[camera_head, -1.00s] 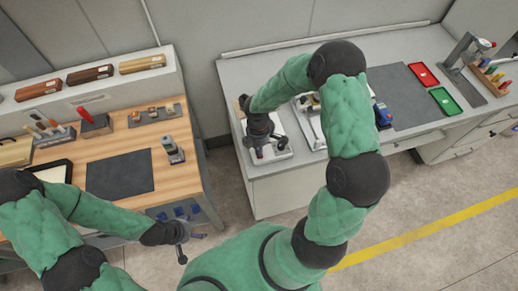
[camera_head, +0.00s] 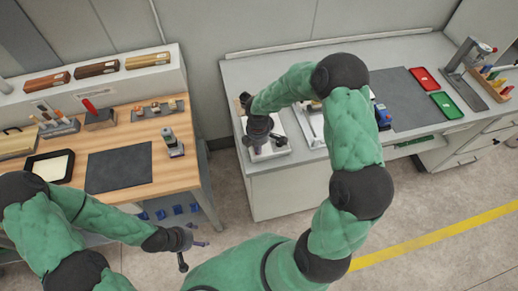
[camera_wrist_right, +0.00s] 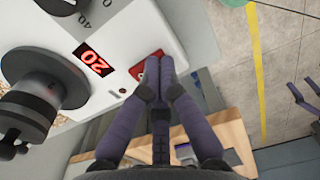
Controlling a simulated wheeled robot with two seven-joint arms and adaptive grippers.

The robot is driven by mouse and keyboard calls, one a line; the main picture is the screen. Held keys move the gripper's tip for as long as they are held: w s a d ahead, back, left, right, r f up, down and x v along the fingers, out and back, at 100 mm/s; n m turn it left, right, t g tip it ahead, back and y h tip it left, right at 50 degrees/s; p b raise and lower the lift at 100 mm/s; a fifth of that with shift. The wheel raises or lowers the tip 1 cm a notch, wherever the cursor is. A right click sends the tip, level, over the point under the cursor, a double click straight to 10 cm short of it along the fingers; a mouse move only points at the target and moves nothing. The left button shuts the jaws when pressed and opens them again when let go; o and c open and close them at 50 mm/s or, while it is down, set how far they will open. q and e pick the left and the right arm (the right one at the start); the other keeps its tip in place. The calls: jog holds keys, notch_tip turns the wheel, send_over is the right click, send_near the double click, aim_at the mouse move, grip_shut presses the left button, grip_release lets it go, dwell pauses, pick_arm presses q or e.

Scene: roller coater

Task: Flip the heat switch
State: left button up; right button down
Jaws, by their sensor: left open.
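The heat switch (camera_wrist_right: 140,68) is a red rocker on the white machine (camera_wrist_right: 160,30), in the right wrist view. The machine also carries a red "20" display (camera_wrist_right: 94,60) and a dark round knob (camera_wrist_right: 45,85). My right gripper (camera_wrist_right: 159,62) is shut and empty, its fingertips together at the switch and covering part of it. I cannot tell whether they touch it. In the head view, my right gripper (camera_head: 257,148) is over the machine (camera_head: 280,150) and hides much of it. My left gripper (camera_head: 193,252) is open and empty, low between the benches.
The grey bench (camera_head: 300,195) also holds a red tray (camera_head: 425,79), a green tray (camera_head: 446,105) and a dark mat (camera_head: 408,100). The wooden bench (camera_head: 180,180) at left holds a dark mat (camera_head: 119,171) and tools. The floor between them is clear.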

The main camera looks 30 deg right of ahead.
jog(key=shift+w+f, duration=0.25)
jog(key=shift+w, duration=0.2)
pick_arm(q)
jog(key=shift+a, duration=0.1)
pick_arm(e)
jog(key=shift+w, duration=0.25)
jog(key=shift+w+r+p, duration=0.2)
jog(key=shift+r+p, duration=0.35)
notch_tip(320, 180, up, 4)
jog(key=p, duration=0.2)
jog(key=shift+r+p, duration=0.1)
jog(key=shift+p, duration=0.2)
pick_arm(q)
jog(key=r, duration=0.1)
jog(key=d+r, duration=0.1)
jog(key=r, duration=0.1)
jog(key=shift+s+d+r, duration=0.15)
jog(key=shift+d+r, duration=0.05)
jog(key=shift+d, duration=0.05)
pick_arm(e)
notch_tip(320, 180, up, 9)
jog(key=shift+r, duration=0.1)
